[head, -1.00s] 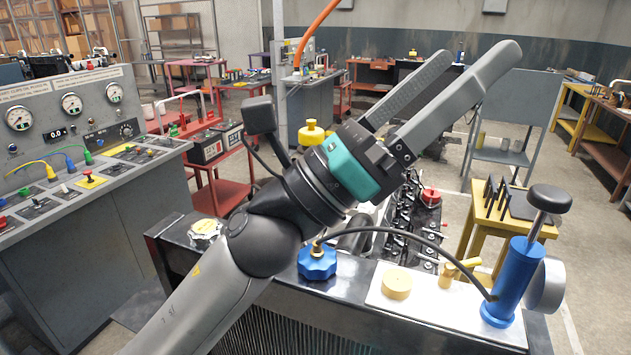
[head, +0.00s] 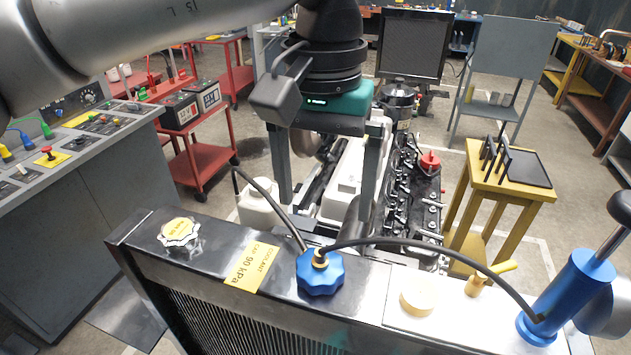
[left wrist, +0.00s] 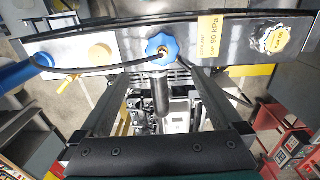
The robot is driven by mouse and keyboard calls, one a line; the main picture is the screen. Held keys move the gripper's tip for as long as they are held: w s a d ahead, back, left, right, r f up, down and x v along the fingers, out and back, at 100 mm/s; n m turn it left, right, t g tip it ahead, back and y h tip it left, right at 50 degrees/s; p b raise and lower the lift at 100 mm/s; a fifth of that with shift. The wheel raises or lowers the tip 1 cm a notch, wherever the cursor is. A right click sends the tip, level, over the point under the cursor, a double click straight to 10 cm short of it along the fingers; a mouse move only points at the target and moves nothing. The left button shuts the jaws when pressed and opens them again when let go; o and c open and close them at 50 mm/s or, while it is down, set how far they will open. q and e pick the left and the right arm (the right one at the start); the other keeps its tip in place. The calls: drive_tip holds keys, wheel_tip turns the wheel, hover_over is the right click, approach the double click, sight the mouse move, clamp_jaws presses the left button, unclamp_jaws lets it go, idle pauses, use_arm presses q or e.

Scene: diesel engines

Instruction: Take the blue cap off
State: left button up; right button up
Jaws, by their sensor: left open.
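The blue cap (head: 320,272) is a lobed knob on the dark top of the radiator, with a brass fitting and a black hose on it. It also shows in the left wrist view (left wrist: 162,47), beyond the fingers. My left gripper (head: 325,212) points down above the engine, behind the cap in the head view. Its two grey fingers are spread wide and nothing is between them. In the left wrist view the fingers (left wrist: 158,78) lie either side of the cap's line, apart from it. My right gripper is not in view.
A blue hand pump (head: 562,290) joins the cap by the black hose (head: 425,245). A tan disc (head: 417,301) and brass valve (head: 476,284) sit right of the cap. A white-and-yellow cap (head: 178,234) and yellow label (head: 250,267) sit left. A yellow stool (head: 500,178) stands behind.

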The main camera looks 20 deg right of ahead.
sight(321, 252)
use_arm(q)
wheel_tip(321, 252, down, 7)
drive_tip(key=b, duration=0.5)
drive_tip(key=shift+a+r, duration=0.15)
drive_tip(key=shift+r, duration=0.05)
drive_tip(key=shift+f+b, duration=1.3)
drive_tip(key=shift+f, duration=0.7)
drive_tip(key=shift+f, duration=0.1)
clamp_jaws()
